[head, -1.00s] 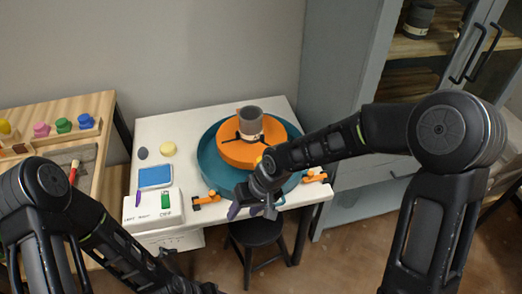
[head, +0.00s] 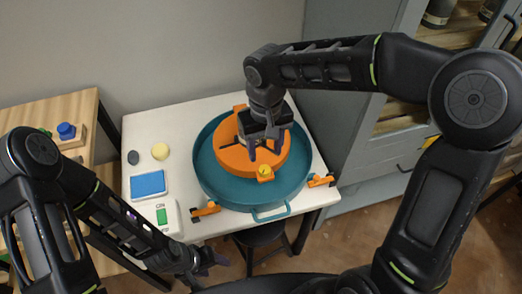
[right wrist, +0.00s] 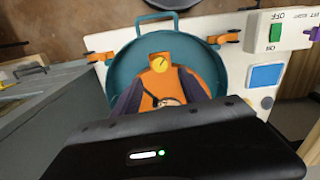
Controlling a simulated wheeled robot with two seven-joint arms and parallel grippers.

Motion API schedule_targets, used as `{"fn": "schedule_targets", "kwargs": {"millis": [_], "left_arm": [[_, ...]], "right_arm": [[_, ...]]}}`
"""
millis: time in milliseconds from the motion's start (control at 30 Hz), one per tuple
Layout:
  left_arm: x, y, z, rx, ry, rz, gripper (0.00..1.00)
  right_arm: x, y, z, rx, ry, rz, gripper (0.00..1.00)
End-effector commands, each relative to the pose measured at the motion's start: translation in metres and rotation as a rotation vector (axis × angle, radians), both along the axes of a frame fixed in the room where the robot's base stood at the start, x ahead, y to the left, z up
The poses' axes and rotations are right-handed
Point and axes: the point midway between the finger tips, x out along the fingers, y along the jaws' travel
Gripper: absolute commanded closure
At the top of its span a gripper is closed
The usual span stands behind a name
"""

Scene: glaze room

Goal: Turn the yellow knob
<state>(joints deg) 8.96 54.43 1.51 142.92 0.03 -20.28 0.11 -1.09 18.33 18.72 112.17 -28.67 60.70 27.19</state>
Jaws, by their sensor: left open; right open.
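The yellow knob (head: 265,171) sits on an orange block at the near edge of the orange wheel head (head: 228,160), inside the teal basin (head: 207,180). It also shows in the right wrist view (right wrist: 160,66), with a dark mark on its face. My right gripper (head: 265,153) is open above the wheel, fingers pointing down, just behind the knob and not around it. A pale rounded thing (right wrist: 168,102) shows between its fingers, mostly hidden; I cannot tell whether it is the grey pot. My left gripper (head: 213,260) is open and empty off the table's front edge.
Orange clamps (head: 206,210) flank the basin's front handle (head: 271,213). A white switch box (head: 164,217), blue pad (head: 148,184), yellow disc (head: 160,151) and dark disc (head: 133,157) lie at left. A cabinet (head: 350,110) stands at right, a black stool (head: 258,238) in front.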

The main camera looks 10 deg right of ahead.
Motion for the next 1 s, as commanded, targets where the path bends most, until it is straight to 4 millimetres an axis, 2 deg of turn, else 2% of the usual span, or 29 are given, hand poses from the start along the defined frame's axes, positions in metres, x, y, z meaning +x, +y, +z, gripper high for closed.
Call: {"fn": "schedule_targets", "kwargs": {"millis": [333, 467, 800, 1000], "left_arm": [[0.000, 0.000, 0.000, 0.000, 0.000, 0.000, 0.42], [0.000, 0.000, 0.001, 0.000, 0.000, 0.000, 0.42], [-0.001, 0.000, 0.005, 0.002, 0.002, 0.001, 0.42], [-0.001, 0.000, 0.007, 0.002, 0.003, 0.000, 0.42]], "right_arm": [[0.000, 0.000, -0.001, 0.000, 0.001, 0.000, 0.49], [-0.001, 0.000, -0.008, -0.001, 0.004, 0.000, 0.49], [-0.002, 0.000, -0.056, 0.000, 0.005, 0.001, 0.49], [-0.001, 0.000, -0.076, 0.001, 0.003, 0.000, 0.49]]}}
